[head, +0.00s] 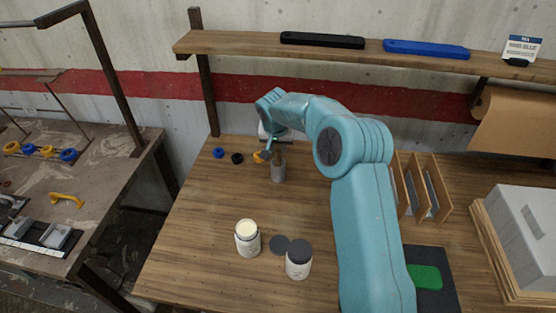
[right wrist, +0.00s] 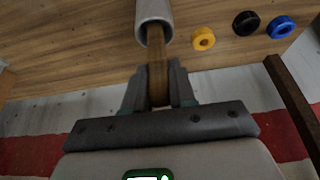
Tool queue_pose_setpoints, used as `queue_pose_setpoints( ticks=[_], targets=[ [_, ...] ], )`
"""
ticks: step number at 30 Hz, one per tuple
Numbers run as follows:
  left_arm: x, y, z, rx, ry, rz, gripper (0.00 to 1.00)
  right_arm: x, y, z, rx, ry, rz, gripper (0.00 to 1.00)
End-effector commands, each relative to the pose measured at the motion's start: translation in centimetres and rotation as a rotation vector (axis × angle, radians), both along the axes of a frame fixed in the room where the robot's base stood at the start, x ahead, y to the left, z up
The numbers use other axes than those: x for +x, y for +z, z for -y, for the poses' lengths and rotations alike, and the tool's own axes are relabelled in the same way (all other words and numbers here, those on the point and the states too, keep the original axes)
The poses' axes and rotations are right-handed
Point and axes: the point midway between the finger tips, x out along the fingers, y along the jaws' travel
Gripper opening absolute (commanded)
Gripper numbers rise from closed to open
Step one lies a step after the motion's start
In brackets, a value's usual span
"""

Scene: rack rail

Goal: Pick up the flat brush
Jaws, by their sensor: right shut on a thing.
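The flat brush shows as a brown wooden handle (right wrist: 157,72) in the right wrist view, one end inside a pale grey cup (right wrist: 153,12). The head view shows the same cup (head: 278,173) standing on the table near the back; the brush's bristles cannot be made out. My right gripper (right wrist: 158,85) is shut on the handle, a finger on each side, close to the cup's rim. In the head view my right gripper (head: 275,149) is small and partly hidden above the cup. My left gripper is not in view.
Blue (head: 218,153), black (head: 237,158) and yellow (head: 259,157) rings lie left of the cup. An open white jar (head: 248,240) and a dark-lidded jar (head: 299,261) stand in front. A wooden divider rack (head: 437,185) is right of my arm. A shelf (head: 240,41) runs above.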

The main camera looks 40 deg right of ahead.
Motion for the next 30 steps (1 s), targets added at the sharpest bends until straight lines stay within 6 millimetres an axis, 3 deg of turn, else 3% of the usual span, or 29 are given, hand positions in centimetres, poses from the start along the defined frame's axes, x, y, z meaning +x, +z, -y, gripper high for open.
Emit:
queue_pose_setpoints(
  ticks=[7, 15, 21, 30],
  targets=[
    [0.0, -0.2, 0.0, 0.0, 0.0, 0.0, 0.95, 0.1, 0.9, 0.0, -0.002, 0.001, 0.004, 0.0],
    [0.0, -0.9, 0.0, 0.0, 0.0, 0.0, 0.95, 0.1, 6.7, 0.0, -0.002, -0.001, 0.006, 0.0],
    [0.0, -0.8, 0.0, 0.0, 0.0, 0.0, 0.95, 0.1, 9.5, 0.0, 0.0, 0.001, 0.002, 0.0],
    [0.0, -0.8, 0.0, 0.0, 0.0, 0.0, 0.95, 0.0, 10.1, 0.0, 0.0, 0.001, 0.0, 0.0]
  ],
)
